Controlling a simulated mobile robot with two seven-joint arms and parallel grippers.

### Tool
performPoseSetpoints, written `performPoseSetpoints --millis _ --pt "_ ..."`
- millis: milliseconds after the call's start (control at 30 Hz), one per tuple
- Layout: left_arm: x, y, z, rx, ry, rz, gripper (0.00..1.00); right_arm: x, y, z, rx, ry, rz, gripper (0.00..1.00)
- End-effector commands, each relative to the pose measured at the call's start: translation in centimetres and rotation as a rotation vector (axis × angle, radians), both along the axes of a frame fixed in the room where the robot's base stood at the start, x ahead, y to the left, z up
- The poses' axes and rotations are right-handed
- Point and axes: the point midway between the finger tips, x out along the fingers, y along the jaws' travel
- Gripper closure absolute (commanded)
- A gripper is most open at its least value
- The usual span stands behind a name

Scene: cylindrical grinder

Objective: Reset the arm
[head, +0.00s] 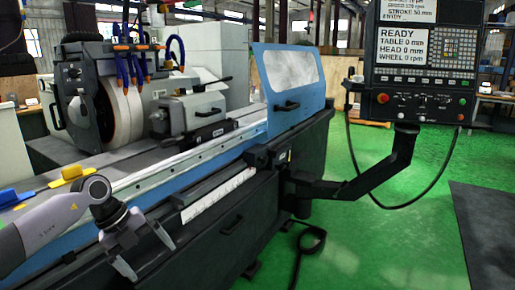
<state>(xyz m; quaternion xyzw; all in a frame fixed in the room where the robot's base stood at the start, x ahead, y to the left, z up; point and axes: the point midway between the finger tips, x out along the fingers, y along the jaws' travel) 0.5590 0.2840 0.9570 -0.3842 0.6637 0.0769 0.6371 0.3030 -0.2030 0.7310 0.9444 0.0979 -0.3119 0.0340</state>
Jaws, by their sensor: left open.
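My left arm comes in from the lower left, grey, with a bend near the machine's front. My right arm and gripper do not show.
The cylindrical grinder has a large wheel (122,108), blue coolant hoses (124,70) and a blue door with a window (288,72). A control panel (425,60) reads READY. Green floor (375,245) is free at right.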

Motion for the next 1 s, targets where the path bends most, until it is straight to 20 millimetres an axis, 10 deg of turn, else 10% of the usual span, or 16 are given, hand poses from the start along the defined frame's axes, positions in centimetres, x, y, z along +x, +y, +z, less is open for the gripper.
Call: performPoseSetpoints --millis 200,433,667,1000 --pt "-3.4 -12.4 -3.5 -0.465 -0.071 -0.120 0.00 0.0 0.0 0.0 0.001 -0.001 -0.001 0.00" --pt "-6.5 -19.8 -3.0 -0.925 -0.146 0.003 0.00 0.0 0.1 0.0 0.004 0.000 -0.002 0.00" --pt "-7.9 -21.0 -2.7 -1.256 -0.190 0.354 0.00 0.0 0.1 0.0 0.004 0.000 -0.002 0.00" --pt "-11.0 -15.1 -9.4 -1.367 -0.131 1.116 0.00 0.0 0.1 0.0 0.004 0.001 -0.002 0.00"
